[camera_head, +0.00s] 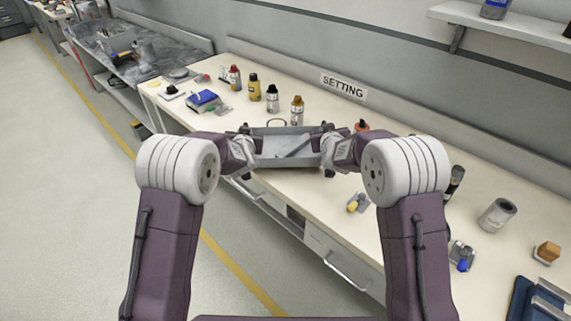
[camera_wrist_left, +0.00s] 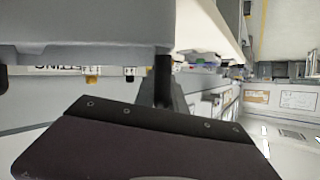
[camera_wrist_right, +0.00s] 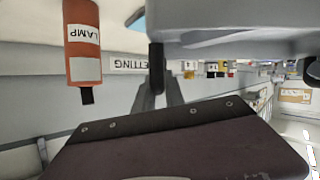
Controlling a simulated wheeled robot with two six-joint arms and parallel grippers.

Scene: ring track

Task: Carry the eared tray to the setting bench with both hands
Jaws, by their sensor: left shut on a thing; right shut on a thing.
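The eared tray (camera_head: 288,161) is a grey open box with low walls. It is held level between my two grippers at the front part of the setting bench (camera_head: 345,198), under the "SETTING" sign (camera_head: 344,86). A long grey piece seems to lie inside it. My left gripper (camera_head: 254,140) is shut on the tray's left end, and the tray's wall (camera_wrist_left: 80,30) fills the upper left of the left wrist view. My right gripper (camera_head: 325,143) is shut on its right end; the tray's wall (camera_wrist_right: 235,28) shows in the right wrist view. I cannot tell whether the tray touches the bench.
Several bottles (camera_head: 272,98) stand behind the tray. An orange bottle marked LAMP (camera_wrist_right: 84,50) is beside my right gripper. A blue box (camera_head: 203,99) lies to the left. A grey cylinder (camera_head: 497,214) and a wooden block (camera_head: 547,252) are at the right.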

